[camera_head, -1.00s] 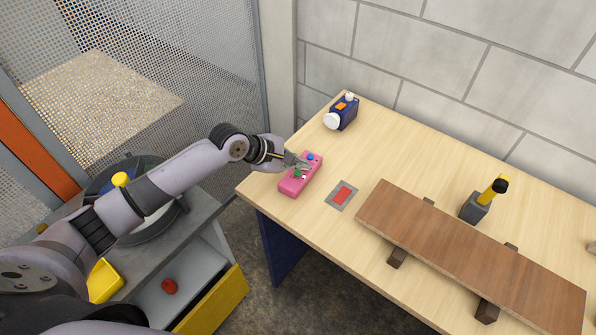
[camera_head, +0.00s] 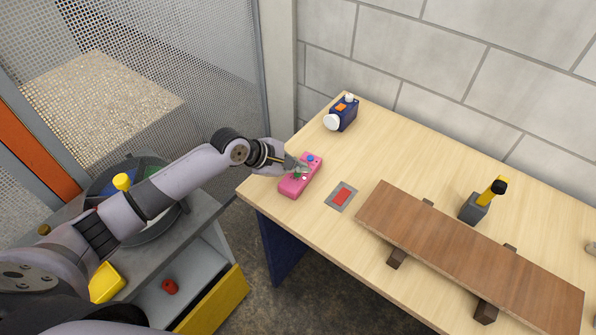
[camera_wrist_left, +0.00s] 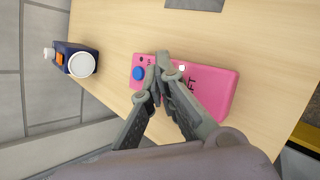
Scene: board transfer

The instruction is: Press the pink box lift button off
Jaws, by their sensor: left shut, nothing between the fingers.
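The pink box (camera_head: 294,186) lies on the left part of the wooden table. It also shows in the left wrist view (camera_wrist_left: 215,85), with a blue button (camera_wrist_left: 138,73) near one end and dark lettering partly covered by the fingers. My left gripper (camera_head: 302,169) is shut and empty, with its fingertips over the top of the pink box. In the left wrist view the fingertips (camera_wrist_left: 161,62) are together beside the blue button. Whether they touch the box I cannot tell. My right gripper is not in view.
A dark blue bottle-like object (camera_head: 345,117) stands behind the box. A red-and-grey square (camera_head: 341,195) lies to its right. A brown board (camera_head: 470,249) rests on dark blocks, with a yellow-handled tool (camera_head: 478,205) behind it. The table is clear between box and bottle.

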